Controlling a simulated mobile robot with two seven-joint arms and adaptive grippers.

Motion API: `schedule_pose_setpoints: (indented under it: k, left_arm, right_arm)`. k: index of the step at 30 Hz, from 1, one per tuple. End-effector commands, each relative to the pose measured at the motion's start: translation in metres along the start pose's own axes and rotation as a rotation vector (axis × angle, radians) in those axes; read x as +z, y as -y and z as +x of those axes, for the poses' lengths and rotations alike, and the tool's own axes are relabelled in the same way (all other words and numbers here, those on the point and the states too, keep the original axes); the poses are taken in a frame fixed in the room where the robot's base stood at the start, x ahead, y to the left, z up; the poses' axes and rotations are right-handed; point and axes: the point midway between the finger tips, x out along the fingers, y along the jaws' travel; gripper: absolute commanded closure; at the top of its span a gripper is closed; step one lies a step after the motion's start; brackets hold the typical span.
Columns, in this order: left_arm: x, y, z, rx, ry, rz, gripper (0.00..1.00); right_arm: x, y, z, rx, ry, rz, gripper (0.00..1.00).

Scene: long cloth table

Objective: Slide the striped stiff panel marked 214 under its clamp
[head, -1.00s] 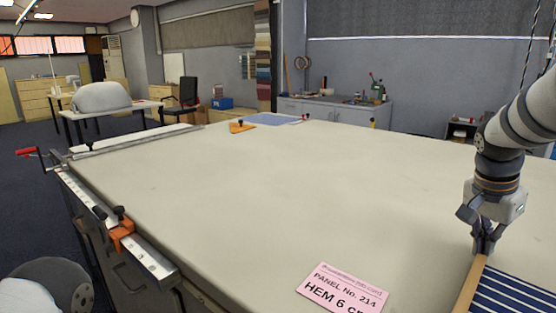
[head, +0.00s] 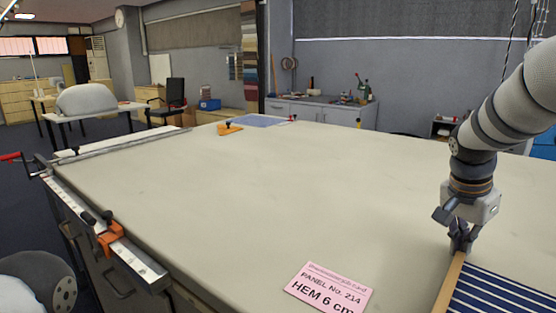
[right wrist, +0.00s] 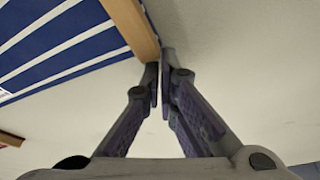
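The striped panel (head: 495,295), navy with white stripes, lies on the table at the lower right, cut off by the picture edge. A wooden strip (head: 449,284) runs along its left edge. The right wrist view shows the stripes (right wrist: 50,40) and strip (right wrist: 130,22). My right gripper (head: 461,246) points down at the strip's far end. Its fingers (right wrist: 159,85) are closed together, beside the strip's end; contact is hard to tell. A long metal clamp bar (head: 125,143) with a red handle (head: 11,157) lies at the table's far left. My left gripper is out of view.
A pink card reading "PANEL No. 214, HEM 6 cm" (head: 330,290) lies left of the panel. An orange block (head: 109,236) sits on the ruled rail (head: 135,262) at the left edge. An orange tool (head: 229,129) and blue sheet (head: 257,120) lie far back. The middle cloth (head: 270,200) is clear.

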Motion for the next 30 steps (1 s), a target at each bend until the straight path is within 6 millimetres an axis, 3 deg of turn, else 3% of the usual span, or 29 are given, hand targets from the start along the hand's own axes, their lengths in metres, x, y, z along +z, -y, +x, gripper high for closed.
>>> schedule_pose_setpoints:
  k: [19, 30]
  left_arm:
    - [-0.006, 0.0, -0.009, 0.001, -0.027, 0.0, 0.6]
    - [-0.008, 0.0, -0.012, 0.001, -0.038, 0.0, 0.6]
  right_arm:
    - [0.011, -0.005, -0.003, 0.002, 0.002, 0.0, 1.0]
    - [-0.004, -0.001, -0.025, -0.001, 0.0, 0.001, 1.0]
